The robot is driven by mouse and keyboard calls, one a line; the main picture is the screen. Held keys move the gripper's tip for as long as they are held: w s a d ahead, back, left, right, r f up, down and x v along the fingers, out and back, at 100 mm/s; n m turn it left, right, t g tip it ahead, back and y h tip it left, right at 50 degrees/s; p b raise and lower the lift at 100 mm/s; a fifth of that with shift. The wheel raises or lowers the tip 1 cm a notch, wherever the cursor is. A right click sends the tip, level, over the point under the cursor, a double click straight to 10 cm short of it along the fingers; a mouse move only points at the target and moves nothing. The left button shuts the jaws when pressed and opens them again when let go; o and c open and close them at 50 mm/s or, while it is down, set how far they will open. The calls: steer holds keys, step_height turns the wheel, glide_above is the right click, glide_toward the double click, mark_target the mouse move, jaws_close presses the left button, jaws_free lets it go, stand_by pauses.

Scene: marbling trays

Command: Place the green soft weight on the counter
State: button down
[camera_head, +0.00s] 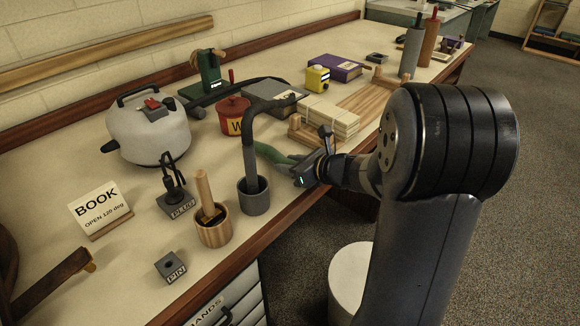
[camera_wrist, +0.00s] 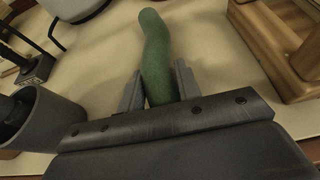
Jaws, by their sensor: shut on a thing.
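The green soft weight (camera_wrist: 159,60) is a long, slightly bent green roll. In the wrist view it sits between the two fingers of my gripper (camera_wrist: 160,88), which are shut on it near its lower end. It reaches away from the fingers over the pale counter (camera_wrist: 215,45). In the head view the weight (camera_head: 272,153) shows as a green strip left of my gripper (camera_head: 305,168), partly hidden behind a dark grey upright. The counter (camera_head: 120,262) lies beneath. I cannot tell whether the weight touches it.
A grey cup (camera_head: 254,198) with a dark hooked tool stands close left of my gripper. A wooden stand with pale slats (camera_head: 328,118) is behind it. A wooden cup (camera_head: 213,230), a white pot (camera_head: 148,132) and a BOOK sign (camera_head: 100,208) stand left. Bare counter lies at front left.

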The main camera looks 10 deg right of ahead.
steer(key=shift+f, duration=0.1)
steer(key=c, duration=1.5)
jaws_free()
steer(key=shift+f, duration=0.1)
steer(key=o, duration=0.5)
steer(key=shift+r, duration=0.25)
steer(key=shift+s+d+r, duration=0.15)
steer(key=shift+s+d, duration=0.05)
steer(key=shift+s, duration=0.05)
steer(key=p+v, duration=0.1)
steer(key=v, duration=1)
steer(key=shift+s+d, duration=0.1)
steer(key=shift+s, duration=0.1)
